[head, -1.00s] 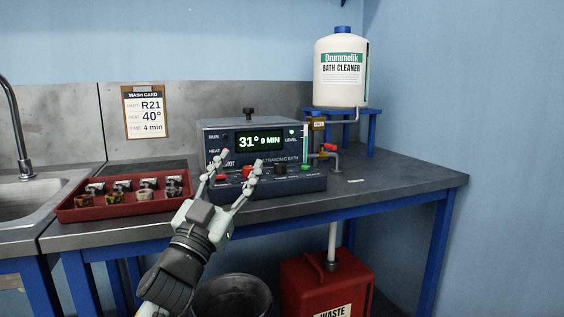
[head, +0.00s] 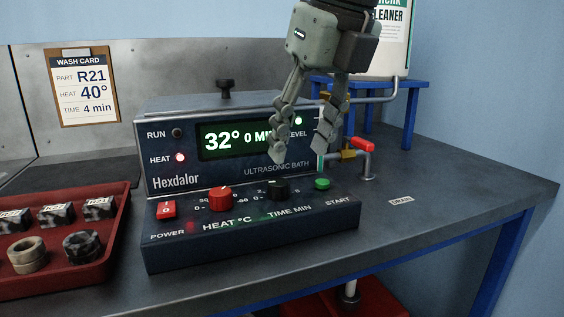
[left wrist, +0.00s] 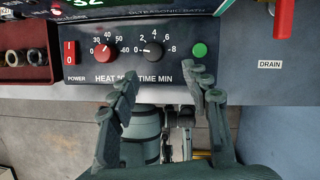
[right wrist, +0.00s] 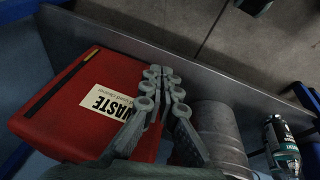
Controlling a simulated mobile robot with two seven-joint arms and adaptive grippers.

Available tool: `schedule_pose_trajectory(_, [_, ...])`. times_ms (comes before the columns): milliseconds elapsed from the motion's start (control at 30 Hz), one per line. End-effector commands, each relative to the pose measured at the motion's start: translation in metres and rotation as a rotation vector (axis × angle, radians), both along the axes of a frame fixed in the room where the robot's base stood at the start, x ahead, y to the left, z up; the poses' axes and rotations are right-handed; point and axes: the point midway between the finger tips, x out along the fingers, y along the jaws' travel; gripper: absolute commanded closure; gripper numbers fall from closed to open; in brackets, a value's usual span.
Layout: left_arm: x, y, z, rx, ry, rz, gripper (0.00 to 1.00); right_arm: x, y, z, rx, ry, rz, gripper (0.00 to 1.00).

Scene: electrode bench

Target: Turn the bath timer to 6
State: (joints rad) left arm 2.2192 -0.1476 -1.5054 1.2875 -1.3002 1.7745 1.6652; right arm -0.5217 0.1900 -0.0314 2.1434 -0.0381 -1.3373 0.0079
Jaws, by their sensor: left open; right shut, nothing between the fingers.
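The bath timer is the black TIME MIN knob (head: 277,188) on the ultrasonic bath (head: 160,205). In the left wrist view the timer knob (left wrist: 152,50) has a scale from 0 to 8, and its mark points left, near 0. The display (head: 240,139) reads 32° and 0 MIN. My left gripper (head: 302,152) is open and points down above the knob, with nothing between its fingers. In the left wrist view its fingertips (left wrist: 165,84) stand apart, on the near side of the knob.
The red heat knob (head: 220,199) and power switch (head: 166,209) are left of the timer; the green start button (head: 322,184) is right. A red tray (head: 120,235) stands left, a drain tap (head: 362,145) right. The waste can (right wrist: 60,115) is below my right gripper.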

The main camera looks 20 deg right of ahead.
Motion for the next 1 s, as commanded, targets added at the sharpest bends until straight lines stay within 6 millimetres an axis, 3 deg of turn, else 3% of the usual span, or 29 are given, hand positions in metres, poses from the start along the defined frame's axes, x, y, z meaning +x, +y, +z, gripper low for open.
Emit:
schedule_pose_trajectory(133, [0.007,0.01,-0.003,0.029,-0.032,0.034,0.52,-0.003,0.003,-0.001,0.006,0.005,-0.003,1.0])
schedule_pose_trajectory(400, [0.022,0.015,-0.043,0.026,-0.027,0.031,0.52,-0.005,0.006,-0.003,0.015,0.009,-0.006,1.0])
schedule_pose_trajectory(600, [0.029,0.017,-0.062,0.026,-0.028,0.029,0.52,-0.006,0.006,-0.008,0.016,0.014,-0.007,1.0])
schedule_pose_trajectory(900, [0.03,0.018,-0.065,0.025,-0.027,0.028,0.52,-0.004,0.004,-0.011,0.013,0.015,-0.005,1.0])
schedule_pose_trajectory(1000, [0.03,0.018,-0.065,0.025,-0.027,0.028,0.62,-0.004,0.003,-0.011,0.01,0.014,-0.003,1.0])
